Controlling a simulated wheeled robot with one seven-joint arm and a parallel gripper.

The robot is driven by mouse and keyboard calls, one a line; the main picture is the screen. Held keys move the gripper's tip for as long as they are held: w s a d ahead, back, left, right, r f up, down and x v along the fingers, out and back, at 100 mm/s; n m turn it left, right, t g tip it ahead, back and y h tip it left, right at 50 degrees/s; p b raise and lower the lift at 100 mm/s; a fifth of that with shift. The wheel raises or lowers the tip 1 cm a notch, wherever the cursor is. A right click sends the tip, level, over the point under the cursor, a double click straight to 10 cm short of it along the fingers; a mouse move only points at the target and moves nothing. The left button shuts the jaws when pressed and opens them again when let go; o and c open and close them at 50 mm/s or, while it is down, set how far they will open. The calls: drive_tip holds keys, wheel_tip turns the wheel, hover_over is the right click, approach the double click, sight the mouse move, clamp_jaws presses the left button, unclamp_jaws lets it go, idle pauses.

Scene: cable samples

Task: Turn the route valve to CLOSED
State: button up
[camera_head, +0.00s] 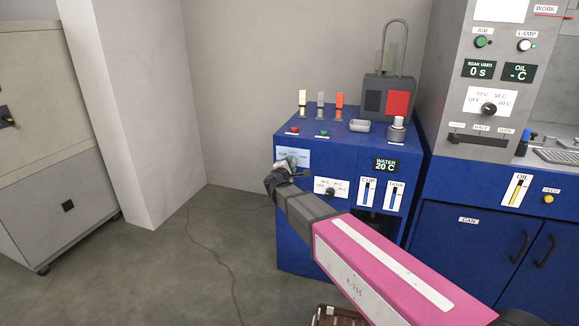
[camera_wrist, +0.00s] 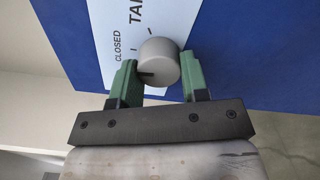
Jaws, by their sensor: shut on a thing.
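The route valve is a round grey knob (camera_wrist: 158,62) on a white label plate (camera_wrist: 107,22) on a blue cabinet front. The plate reads CLOSED at the left of the knob, and a partly cut-off word starting "TAN" above it. A dark mark on the knob points left in the wrist view, slightly below the CLOSED lettering. My gripper (camera_wrist: 158,82) has its green fingers on both sides of the knob and is shut on it. In the head view my gripper (camera_head: 288,166) covers the knob at the plate (camera_head: 303,155).
Coloured levers (camera_head: 320,104) and a grey-and-red device (camera_head: 390,98) stand on top. Open floor lies left of the cabinet, with a thin cable (camera_head: 210,252).

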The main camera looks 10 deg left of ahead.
drive_tip(key=shift+m, duration=0.5)
drive_tip(key=o, duration=0.9)
drive_tip(key=s, duration=1.1)
drive_tip(key=shift+a, duration=0.4)
drive_tip(key=shift+w, duration=0.1)
